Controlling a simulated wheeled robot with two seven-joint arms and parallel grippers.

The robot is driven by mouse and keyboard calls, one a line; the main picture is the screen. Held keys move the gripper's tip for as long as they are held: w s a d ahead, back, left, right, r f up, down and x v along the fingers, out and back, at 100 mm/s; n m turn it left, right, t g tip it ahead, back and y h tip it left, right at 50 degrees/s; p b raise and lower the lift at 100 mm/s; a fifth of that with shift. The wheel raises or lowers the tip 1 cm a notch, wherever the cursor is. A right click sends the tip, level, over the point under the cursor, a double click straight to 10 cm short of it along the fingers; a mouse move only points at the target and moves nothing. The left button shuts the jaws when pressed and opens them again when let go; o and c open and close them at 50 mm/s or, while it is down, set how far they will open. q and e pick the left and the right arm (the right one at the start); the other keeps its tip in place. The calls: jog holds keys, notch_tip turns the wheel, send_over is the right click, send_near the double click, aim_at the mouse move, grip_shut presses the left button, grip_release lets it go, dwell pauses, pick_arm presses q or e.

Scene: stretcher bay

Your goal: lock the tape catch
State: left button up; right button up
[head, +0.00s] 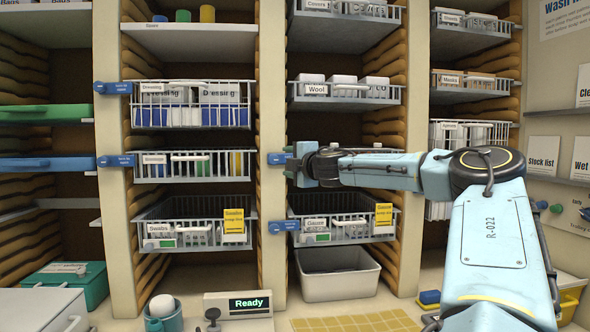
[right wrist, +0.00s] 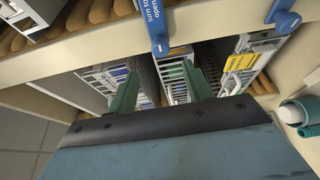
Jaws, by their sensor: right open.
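A blue catch (head: 279,159) sits on the post left of the third column, level with my right gripper. It lies sideways, and its right end is partly hidden by the gripper. I take it for the tape catch, but the basket and label beside it are hidden behind my right arm. My right gripper (head: 292,164) is at this catch, open, with nothing seen between its fingers. The right wrist view shows the two green fingers (right wrist: 160,88) apart, with a blue catch (right wrist: 155,25) beyond them. I cannot tell whether they touch it. My left gripper is not in view.
Similar blue catches sit on the posts by the dressing basket (head: 194,106), the basket below it and the gauze basket (head: 350,222). The swabs basket (head: 170,226) and gauze basket carry yellow tags. A grey bin (head: 338,288) and a "Ready" display (head: 240,304) stand below.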

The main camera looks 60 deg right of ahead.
jog(key=shift+b+v, duration=0.35)
jog(key=shift+v, duration=1)
